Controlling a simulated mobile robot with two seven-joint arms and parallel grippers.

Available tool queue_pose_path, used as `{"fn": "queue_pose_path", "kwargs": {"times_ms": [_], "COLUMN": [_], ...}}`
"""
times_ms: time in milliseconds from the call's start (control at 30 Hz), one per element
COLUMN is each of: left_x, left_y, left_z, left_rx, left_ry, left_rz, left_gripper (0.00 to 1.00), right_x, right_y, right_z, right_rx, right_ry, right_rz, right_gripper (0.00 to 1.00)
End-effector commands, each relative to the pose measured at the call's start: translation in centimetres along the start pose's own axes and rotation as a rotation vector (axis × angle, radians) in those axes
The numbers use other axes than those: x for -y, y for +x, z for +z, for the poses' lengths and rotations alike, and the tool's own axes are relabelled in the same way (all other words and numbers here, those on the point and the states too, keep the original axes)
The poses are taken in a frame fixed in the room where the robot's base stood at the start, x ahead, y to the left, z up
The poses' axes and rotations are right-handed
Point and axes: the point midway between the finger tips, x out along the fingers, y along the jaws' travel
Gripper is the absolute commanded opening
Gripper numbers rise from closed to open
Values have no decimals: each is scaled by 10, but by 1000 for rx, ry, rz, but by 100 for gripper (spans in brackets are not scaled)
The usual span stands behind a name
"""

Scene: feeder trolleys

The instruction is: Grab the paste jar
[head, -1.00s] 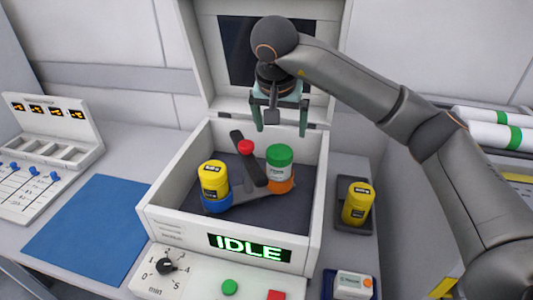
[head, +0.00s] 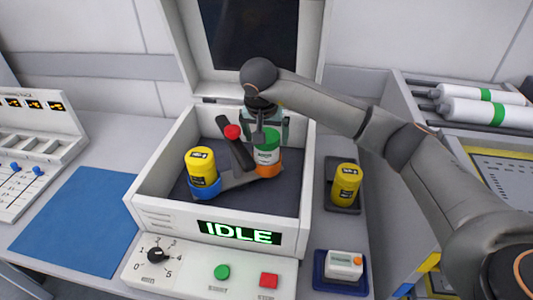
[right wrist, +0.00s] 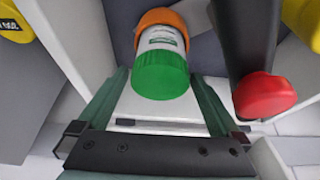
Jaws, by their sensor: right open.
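The paste jar (head: 267,152), with a green lid and white label, sits in an orange cup (head: 268,171) inside the open white mixer box (head: 163,218). In the right wrist view the jar (right wrist: 162,62) stands between the two fingers, green lid toward me. My right gripper (head: 268,136) is open at the jar's lid and partly hides it in the head view. I cannot tell whether a finger touches it. My left gripper is not in view.
A yellow jar (head: 202,168) sits in a blue cup in the same box. A red knob (head: 232,132) on a dark bar stands beside the paste jar. Another yellow jar (head: 346,184) stands on a dark tray at the right. The box walls and raised lid (head: 195,50) surround the arm's workspace.

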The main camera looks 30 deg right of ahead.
Motion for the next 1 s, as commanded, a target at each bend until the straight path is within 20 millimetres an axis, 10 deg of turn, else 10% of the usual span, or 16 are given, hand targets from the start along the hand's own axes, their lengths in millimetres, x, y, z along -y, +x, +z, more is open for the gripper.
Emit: {"fn": "queue_pose_path", "kwargs": {"times_ms": [333, 1000], "left_x": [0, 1], "left_y": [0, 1], "left_z": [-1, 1], "left_rx": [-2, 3], "left_ry": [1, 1], "left_rz": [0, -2], "left_gripper": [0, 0], "right_x": [0, 0], "right_y": [8, 8], "right_z": [0, 0], "right_rx": [-1, -1], "right_ry": [-1, 0], "right_rz": [-1, 0], "right_gripper": [99, 24]}}
